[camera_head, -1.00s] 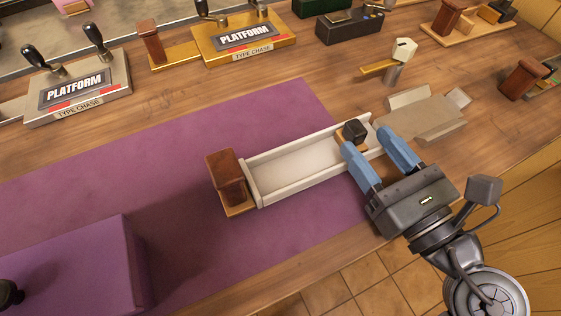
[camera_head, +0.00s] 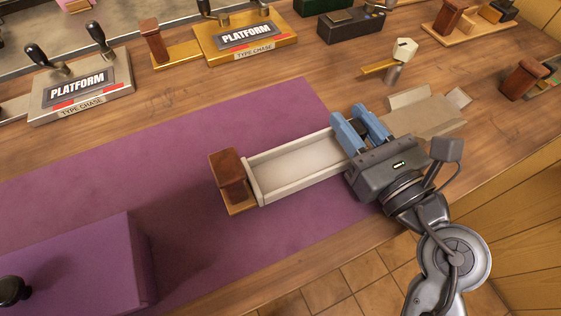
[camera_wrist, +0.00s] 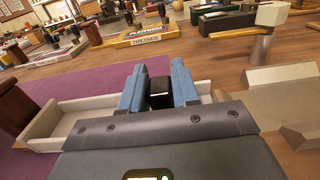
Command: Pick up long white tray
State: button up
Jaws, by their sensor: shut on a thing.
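The long white tray (camera_head: 300,163) lies on the purple mat, with low walls and a bare floor. My gripper (camera_head: 352,117) is over its right end, with the blue fingers pointing away across the tray. In the wrist view, the fingers are shut on the tray's black knob (camera_wrist: 160,93), one on each side. The tray's left part (camera_wrist: 60,125) shows left of my gripper there. The gripper body hides much of the right end. No gap under the tray can be made out.
A brown wooden block (camera_head: 230,175) stands at the tray's left end. Two platform plates (camera_head: 245,38) stand at the back.

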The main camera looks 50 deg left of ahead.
grip_shut()
